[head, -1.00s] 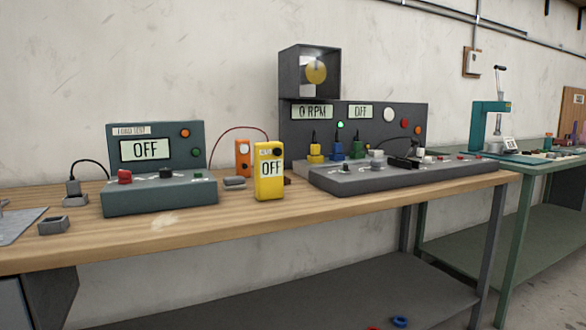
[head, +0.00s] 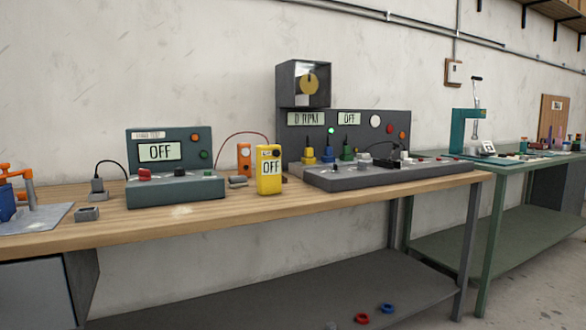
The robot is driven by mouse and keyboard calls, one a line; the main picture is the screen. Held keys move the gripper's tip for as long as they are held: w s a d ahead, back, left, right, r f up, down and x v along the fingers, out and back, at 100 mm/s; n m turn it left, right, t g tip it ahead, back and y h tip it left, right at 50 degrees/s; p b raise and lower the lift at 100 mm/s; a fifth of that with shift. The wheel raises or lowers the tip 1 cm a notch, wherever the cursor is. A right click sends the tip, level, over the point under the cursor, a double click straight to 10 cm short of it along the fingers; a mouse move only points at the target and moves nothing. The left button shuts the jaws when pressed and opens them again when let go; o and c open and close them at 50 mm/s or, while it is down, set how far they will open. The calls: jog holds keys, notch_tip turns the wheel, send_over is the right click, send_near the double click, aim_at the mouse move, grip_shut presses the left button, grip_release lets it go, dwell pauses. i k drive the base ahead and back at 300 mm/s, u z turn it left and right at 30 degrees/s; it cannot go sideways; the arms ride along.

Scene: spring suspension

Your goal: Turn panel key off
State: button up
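A dark grey control panel (head: 291,133) stands at the right of the wooden bench, with a low sloped console (head: 390,176) in front. Its displays read about 0 RPM and OFF, and a small green light (head: 331,130) is lit. Yellow, blue and green plugs stand in a row at its foot. Small knobs and buttons sit on the console, but I cannot tell which of them is the key. My gripper is not in view.
A load tester (head: 175,188) reading OFF and a yellow meter (head: 269,170) reading OFF stand left of the panel. A blue and orange vise-like device (head: 22,196) is at the left edge. A green bench (head: 489,218) with a teal press (head: 459,132) stands at right.

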aim_at(335, 170)
jog(key=u, duration=0.05)
jog(key=k, duration=0.5)
jog(key=z, duration=1.1)
jog(key=i, duration=1.1)
jog(key=z, duration=0.45)
jog(key=i, duration=1.2)
jog(key=u, duration=1.15)
jog(key=i, duration=0.8)
jog(key=u, duration=0.8)
